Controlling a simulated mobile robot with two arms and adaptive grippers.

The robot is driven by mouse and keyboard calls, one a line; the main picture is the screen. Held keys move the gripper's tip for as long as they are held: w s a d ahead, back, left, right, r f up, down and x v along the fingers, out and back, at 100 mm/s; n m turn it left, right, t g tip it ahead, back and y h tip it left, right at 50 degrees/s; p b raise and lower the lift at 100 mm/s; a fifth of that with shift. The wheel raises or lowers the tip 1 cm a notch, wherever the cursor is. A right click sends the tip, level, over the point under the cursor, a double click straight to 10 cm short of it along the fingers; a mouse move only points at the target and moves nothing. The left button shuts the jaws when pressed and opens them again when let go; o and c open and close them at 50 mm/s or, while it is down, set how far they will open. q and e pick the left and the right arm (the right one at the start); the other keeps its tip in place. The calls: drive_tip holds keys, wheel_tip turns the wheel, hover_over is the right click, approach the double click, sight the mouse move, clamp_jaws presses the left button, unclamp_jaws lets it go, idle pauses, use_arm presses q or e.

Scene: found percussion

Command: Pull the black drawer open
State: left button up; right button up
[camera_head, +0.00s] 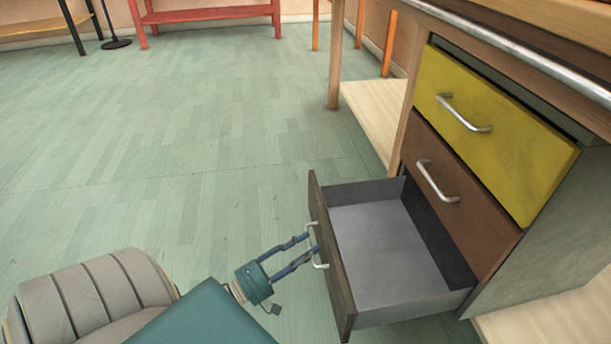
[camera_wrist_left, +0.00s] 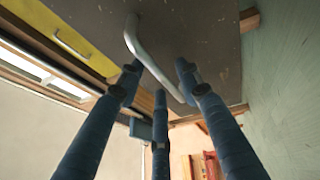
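The black drawer (camera_head: 328,258) is the lowest one in the cabinet and stands far out, showing an empty grey inside. Its front is dark and carries a curved metal handle (camera_head: 312,230), which also crosses the left wrist view (camera_wrist_left: 150,62). My left gripper (camera_head: 308,246) is at this handle, coming from the left. In the left wrist view its blue fingers (camera_wrist_left: 160,75) lie on both sides of the bar, close against it, and appear shut on it. My right gripper is in neither view.
Above it, a brown drawer (camera_head: 458,205) and a yellow drawer (camera_head: 500,130) are in the cabinet. A metal rail (camera_head: 520,55) runs along the table edge above. Green floor (camera_head: 190,130) is clear to the left. A red bench (camera_head: 205,14) stands far back.

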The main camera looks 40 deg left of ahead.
use_arm(q)
drive_tip(key=v, duration=1.2)
idle(0.3)
